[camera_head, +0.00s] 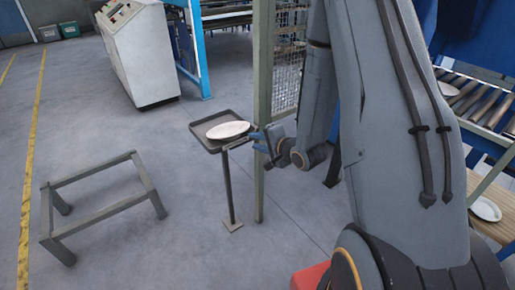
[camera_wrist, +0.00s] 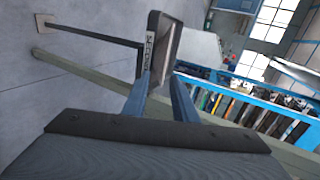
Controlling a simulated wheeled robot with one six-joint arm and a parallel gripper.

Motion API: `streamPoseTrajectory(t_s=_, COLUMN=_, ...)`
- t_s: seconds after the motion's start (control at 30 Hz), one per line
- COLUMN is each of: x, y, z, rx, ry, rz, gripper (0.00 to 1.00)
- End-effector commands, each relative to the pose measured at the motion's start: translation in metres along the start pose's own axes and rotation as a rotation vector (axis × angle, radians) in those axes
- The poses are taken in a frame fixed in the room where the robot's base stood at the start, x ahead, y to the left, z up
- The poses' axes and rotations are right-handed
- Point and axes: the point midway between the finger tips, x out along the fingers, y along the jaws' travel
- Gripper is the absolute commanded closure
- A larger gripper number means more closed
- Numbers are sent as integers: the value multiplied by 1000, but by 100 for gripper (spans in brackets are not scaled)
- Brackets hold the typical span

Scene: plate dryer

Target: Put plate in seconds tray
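The white oval plate (camera_head: 228,130) lies in the dark, shallow tray (camera_head: 207,145) on top of a thin post. My gripper (camera_head: 255,141) is just right of the tray's near right edge, its blue fingers pointing at it. In the wrist view, the tray (camera_wrist: 153,28) appears tilted beyond the fingertips, with a pale label on its edge, too small to read surely. My gripper (camera_wrist: 161,76) has its two fingers apart with nothing visible between them. The plate is not clearly visible in the wrist view.
A low grey frame (camera_head: 100,175) stands on the floor at left, a control cabinet (camera_head: 137,55) at the back. Another plate (camera_head: 485,209) lies at far right, near a roller conveyor (camera_head: 482,100). Floor between frame and tray is clear.

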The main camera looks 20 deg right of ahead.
Motion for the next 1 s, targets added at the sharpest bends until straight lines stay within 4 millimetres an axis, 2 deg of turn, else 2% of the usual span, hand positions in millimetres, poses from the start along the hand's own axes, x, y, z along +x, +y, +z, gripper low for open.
streamPoseTrajectory(t_s=0.17, x=-14, y=-7, z=-2, rx=-244, ry=38, rz=168, gripper=75)
streamPoseTrajectory(t_s=0.27, x=-36, y=-7, z=1, rx=-446, ry=35, rz=333, gripper=75)
streamPoseTrajectory(t_s=0.47, x=-105, y=-3, z=24, rx=-788, ry=-107, rz=652, gripper=75)
streamPoseTrajectory(t_s=0.6, x=-164, y=1, z=56, rx=-962, ry=-306, rz=812, gripper=75)
streamPoseTrajectory(t_s=0.7, x=-201, y=3, z=79, rx=-1043, ry=-454, rz=874, gripper=75)
streamPoseTrajectory(t_s=0.8, x=-228, y=4, z=97, rx=-1095, ry=-570, rz=901, gripper=75)
streamPoseTrajectory(t_s=0.9, x=-242, y=5, z=108, rx=-1121, ry=-638, rz=910, gripper=75)
streamPoseTrajectory(t_s=1.0, x=-247, y=6, z=111, rx=-1129, ry=-664, rz=914, gripper=75)
